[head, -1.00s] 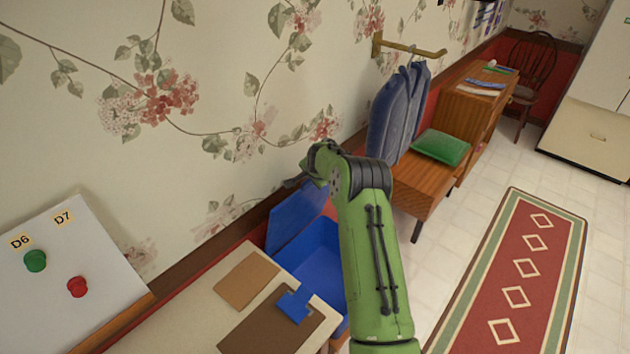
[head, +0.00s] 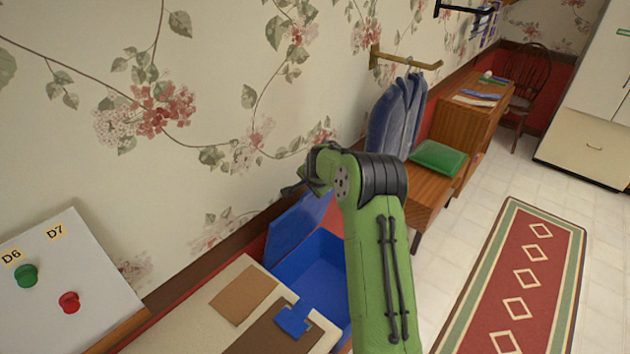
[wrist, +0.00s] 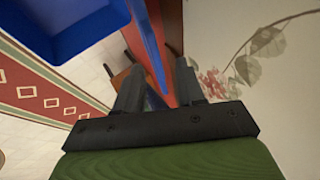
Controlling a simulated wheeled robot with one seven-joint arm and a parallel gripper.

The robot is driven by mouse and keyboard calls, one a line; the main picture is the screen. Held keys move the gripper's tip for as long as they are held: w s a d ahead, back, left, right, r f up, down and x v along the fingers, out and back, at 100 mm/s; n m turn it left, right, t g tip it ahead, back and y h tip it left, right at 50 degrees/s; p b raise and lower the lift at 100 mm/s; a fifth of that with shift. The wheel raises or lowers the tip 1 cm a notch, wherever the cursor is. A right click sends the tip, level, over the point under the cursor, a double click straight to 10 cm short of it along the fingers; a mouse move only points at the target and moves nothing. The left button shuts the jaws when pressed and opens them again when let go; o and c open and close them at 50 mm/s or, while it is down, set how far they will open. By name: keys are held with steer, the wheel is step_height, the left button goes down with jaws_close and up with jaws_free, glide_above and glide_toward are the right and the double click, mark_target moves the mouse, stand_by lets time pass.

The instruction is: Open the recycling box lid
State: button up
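The blue recycling box (head: 322,264) stands by the wall beyond the light table, partly hidden by my green arm. Its blue lid (head: 297,232) is raised, tilted up on the wall side, and the inside of the box shows. In the wrist view the box (wrist: 75,25) is at top left, and the lid (wrist: 151,45) is a thin, nearly edge-on strip. My gripper (head: 292,188) is above the lid's upper edge in the head view. In the wrist view my gripper (wrist: 158,78) has its fingers apart, with the lid strip showing between them; contact cannot be told.
A light table (head: 200,318) with brown boards and a blue piece (head: 292,319) is in front of the box. A panel with green and red buttons (head: 68,302) is at left. A wooden bench with a green cushion (head: 438,158) stands beyond. The floor around the rug (head: 515,280) is clear.

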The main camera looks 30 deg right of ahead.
steer(key=v, duration=1)
steer(key=shift+s+r+b, duration=0.15)
steer(key=shift+b, duration=0.25)
